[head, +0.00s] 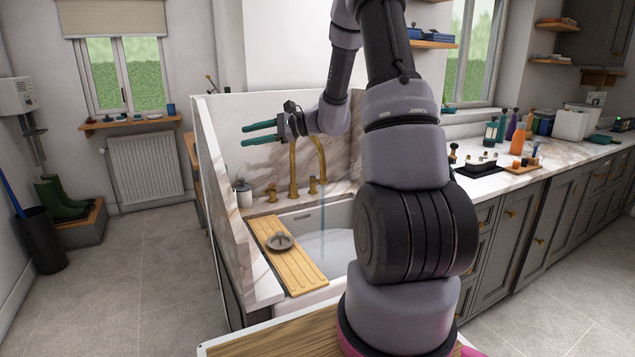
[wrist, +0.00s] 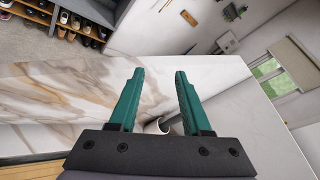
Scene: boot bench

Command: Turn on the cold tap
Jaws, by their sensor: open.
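The brass tap set stands at the back of the white sink (head: 335,243) in the head view. It has a tall curved spout (head: 293,170), a left handle (head: 272,192) and a right handle (head: 313,186). I cannot tell which handle is cold. A thin bluish stream (head: 322,225), apparently water, runs from the spout into the basin. My gripper (head: 259,132) is open and empty, with teal fingers pointing left, above and left of the spout and apart from both handles. The wrist view shows the open gripper (wrist: 157,78) over a marble surface, with no tap in sight.
A wooden board (head: 292,268) with a grey round item (head: 281,241) lies across the sink's left side. Marble panels (head: 222,165) rise at the left and back. Bottles (head: 516,130) stand on the right counter.

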